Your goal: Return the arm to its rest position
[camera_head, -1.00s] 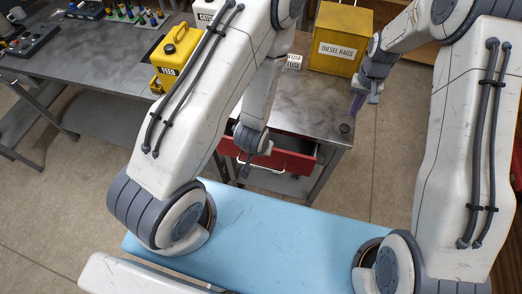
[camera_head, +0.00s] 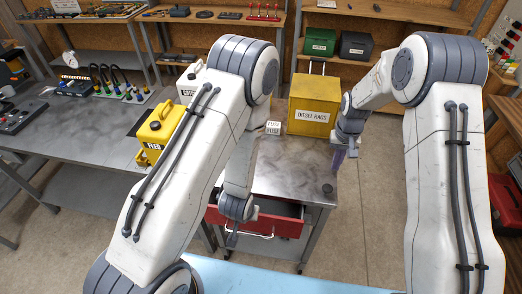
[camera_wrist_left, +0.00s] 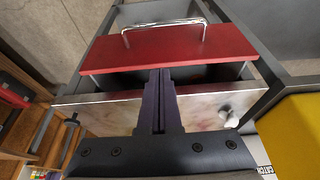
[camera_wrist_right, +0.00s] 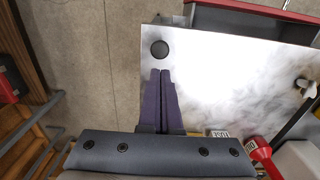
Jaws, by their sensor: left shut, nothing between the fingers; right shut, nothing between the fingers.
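My left gripper (camera_head: 233,238) hangs down at the front of the steel table, by the pulled-out red drawer (camera_head: 290,228). In the left wrist view its purple fingers (camera_wrist_left: 160,75) are together and empty, seen against the drawer and the table edge. My right gripper (camera_head: 338,160) points down near the table's right edge, in front of the yellow DIESEL RAGS box (camera_head: 312,104). In the right wrist view its fingers (camera_wrist_right: 161,76) are together with nothing between them. Its contact with the table cannot be told.
The steel table top (camera_head: 290,180) is mostly bare, with a small dark round piece (camera_head: 328,188) near its right edge and white FUSE boxes (camera_head: 273,128) behind. A yellow FEED can (camera_head: 160,128) stands on the left bench. A light blue surface (camera_head: 240,275) lies in front.

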